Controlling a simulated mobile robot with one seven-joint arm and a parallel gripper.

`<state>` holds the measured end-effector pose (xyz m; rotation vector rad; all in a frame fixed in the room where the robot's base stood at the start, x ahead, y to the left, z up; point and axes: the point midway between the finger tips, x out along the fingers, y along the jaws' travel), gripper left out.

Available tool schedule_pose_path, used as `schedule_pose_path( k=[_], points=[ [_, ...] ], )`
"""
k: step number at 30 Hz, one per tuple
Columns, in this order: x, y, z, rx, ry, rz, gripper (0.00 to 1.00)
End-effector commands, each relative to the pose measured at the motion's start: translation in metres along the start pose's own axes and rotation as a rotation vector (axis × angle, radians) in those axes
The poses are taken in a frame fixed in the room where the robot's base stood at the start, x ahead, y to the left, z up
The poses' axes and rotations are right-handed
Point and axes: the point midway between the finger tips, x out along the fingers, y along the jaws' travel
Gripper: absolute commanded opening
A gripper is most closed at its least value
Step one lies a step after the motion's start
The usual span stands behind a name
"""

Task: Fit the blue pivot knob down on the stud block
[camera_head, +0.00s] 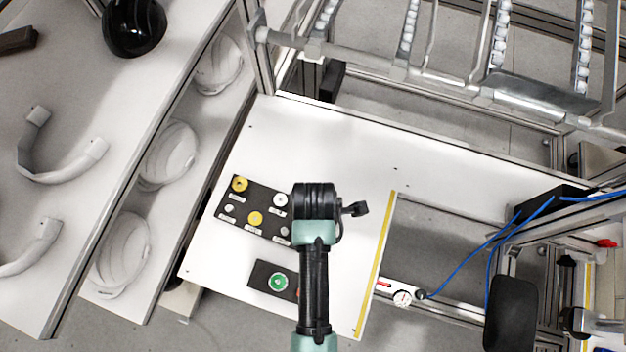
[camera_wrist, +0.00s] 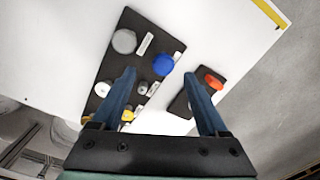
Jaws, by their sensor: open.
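The blue pivot knob (camera_wrist: 163,63) shows in the wrist view at the edge of a dark board (camera_wrist: 168,43), which carries several round pieces. My gripper (camera_wrist: 160,76) is open, with one finger on each side of the knob in the picture. No contact with it can be seen. A small grey round piece (camera_wrist: 142,88) stands on the board beside the left finger. I cannot tell which piece is the stud block, or whether the knob is seated on anything. In the head view my arm (camera_head: 315,230) hides the knob.
The dark board (camera_head: 247,196) and a smaller dark block with a green button (camera_head: 278,282) lie on the white table (camera_head: 330,130). A red piece (camera_wrist: 214,81) sits on the smaller block. White helmet shells (camera_head: 168,152) lie on the left shelf. The table's far part is clear.

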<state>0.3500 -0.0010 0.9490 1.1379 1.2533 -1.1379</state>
Motion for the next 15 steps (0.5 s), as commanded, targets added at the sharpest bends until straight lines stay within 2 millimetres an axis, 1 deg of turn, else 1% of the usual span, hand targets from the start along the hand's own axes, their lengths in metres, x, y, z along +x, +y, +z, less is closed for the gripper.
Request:
schedule_pose_path(
  k=[5,6,9,15],
  points=[
    [0.023,-0.007,-0.001,0.0,0.0,-0.005,0.77],
    [0.029,-0.006,-0.001,0.0,0.0,-0.004,0.77],
    [0.04,-0.006,-0.001,0.0,0.0,-0.002,0.77],
    [0.046,-0.006,0.0,0.0,0.0,0.0,0.77]
  ],
)
